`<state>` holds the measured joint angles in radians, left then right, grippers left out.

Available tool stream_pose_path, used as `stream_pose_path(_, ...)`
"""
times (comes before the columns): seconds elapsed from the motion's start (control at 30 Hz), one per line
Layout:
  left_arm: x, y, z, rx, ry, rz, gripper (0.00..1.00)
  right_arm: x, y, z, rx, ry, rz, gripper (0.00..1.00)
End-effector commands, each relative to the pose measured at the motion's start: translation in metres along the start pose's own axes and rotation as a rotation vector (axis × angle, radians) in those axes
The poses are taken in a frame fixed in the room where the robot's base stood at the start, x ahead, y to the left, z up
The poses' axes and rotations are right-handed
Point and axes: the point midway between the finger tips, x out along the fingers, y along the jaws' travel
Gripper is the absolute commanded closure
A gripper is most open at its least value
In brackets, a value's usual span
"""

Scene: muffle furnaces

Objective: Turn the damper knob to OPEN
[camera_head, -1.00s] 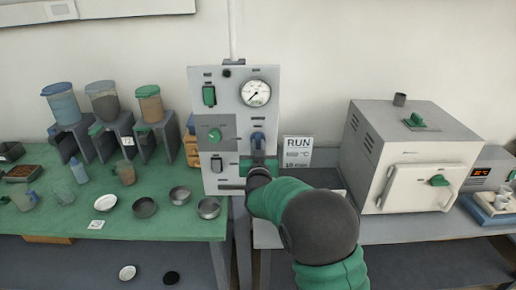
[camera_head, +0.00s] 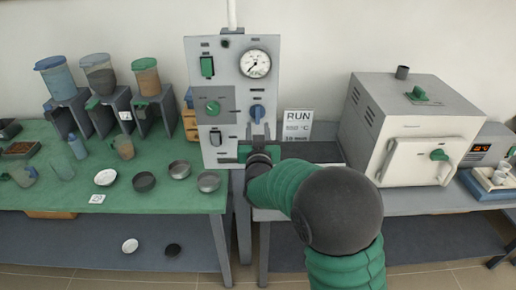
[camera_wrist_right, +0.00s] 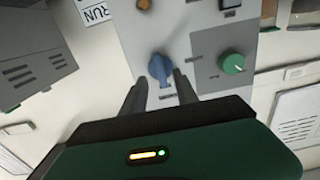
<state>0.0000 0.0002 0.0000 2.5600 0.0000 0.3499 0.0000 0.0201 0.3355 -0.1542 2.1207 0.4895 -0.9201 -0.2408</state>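A grey control panel (camera_head: 230,80) stands upright between the two benches. It carries a blue knob (camera_head: 257,113) at its lower right and a round green dial (camera_head: 213,107) to the left. Their labels are too small to read, so I cannot tell which control is the damper knob. My right gripper (camera_head: 258,150) is just below the blue knob in the head view. In the right wrist view its two fingers are apart, with the blue knob (camera_wrist_right: 160,70) beyond and between the tips; contact is not evident. The left gripper is not in view.
A pressure gauge (camera_head: 255,64) and green switch (camera_head: 207,66) are above on the panel. A white furnace (camera_head: 410,120) with green handles stands at right. A RUN card (camera_head: 297,124) is beside the panel. Dishes (camera_head: 144,182) and hoppers (camera_head: 100,75) occupy the green bench at left.

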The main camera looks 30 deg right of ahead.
Motion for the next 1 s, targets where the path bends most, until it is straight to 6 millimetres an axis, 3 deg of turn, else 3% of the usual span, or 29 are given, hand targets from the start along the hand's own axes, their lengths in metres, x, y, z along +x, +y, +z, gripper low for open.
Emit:
stream_pose_path(0.2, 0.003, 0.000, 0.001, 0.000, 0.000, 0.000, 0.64, -0.065, -0.002, 0.001, 0.001, -0.002, -0.004, 0.65)
stream_pose_path(0.4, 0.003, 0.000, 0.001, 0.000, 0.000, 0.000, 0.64, -0.103, -0.001, 0.002, 0.000, -0.004, -0.003, 0.65)
stream_pose_path(0.57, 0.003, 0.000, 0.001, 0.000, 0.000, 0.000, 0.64, -0.112, -0.001, 0.003, -0.001, -0.004, 0.000, 0.65)
stream_pose_path(1.0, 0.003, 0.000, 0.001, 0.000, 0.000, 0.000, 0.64, -0.112, -0.001, 0.003, -0.001, -0.004, 0.000, 0.65)
